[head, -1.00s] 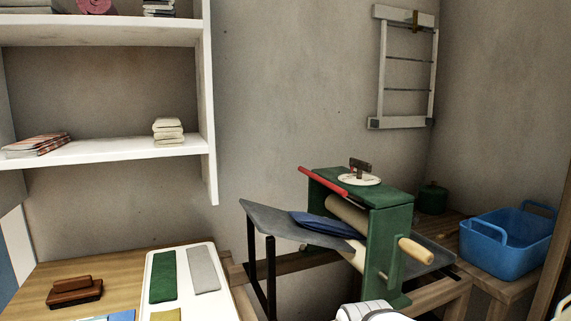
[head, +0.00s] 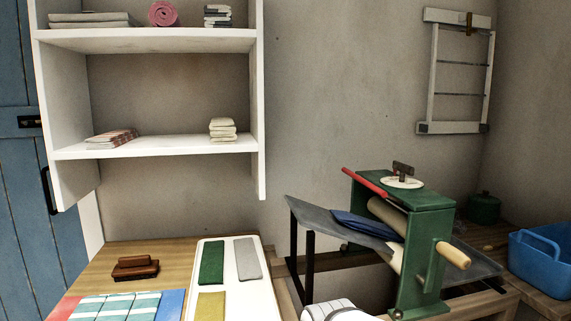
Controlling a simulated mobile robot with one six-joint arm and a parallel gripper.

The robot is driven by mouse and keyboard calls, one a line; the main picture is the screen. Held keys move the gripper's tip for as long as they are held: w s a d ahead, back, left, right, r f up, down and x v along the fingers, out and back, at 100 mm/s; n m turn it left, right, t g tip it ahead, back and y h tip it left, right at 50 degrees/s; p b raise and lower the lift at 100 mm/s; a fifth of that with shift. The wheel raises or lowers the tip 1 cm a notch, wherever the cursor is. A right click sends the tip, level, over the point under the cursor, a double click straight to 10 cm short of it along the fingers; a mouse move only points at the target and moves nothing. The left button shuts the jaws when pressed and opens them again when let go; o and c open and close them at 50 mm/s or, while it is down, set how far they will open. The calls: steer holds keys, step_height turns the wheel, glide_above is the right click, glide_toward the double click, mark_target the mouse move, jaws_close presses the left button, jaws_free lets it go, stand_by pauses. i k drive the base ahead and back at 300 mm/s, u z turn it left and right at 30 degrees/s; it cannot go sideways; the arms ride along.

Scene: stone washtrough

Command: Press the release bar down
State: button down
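The release bar (head: 365,182) is a red rod on the top left edge of the green wringer (head: 429,225). It slopes, with its left end higher and sticking out past the frame. Below it are a pale roller (head: 388,214) and a dark blue folded cloth (head: 366,223) on the grey sloping board (head: 318,222). A white rounded part of my arm shows at the bottom edge, in front of the wringer's stand. My gripper's fingers cannot be made out, and nothing of mine touches the bar.
A wooden crank handle (head: 454,255) sticks out at the wringer's right side. A blue tub (head: 540,262) stands at the right. A table with a white tray (head: 264,293), a brown brush (head: 135,267) and folded cloths is at the left, under a white shelf (head: 160,147).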

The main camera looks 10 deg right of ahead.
mark_target(376, 189)
steer(key=u, duration=0.1)
steer(key=k, duration=0.85)
steer(key=z, duration=0.5)
steer(key=i, duration=1)
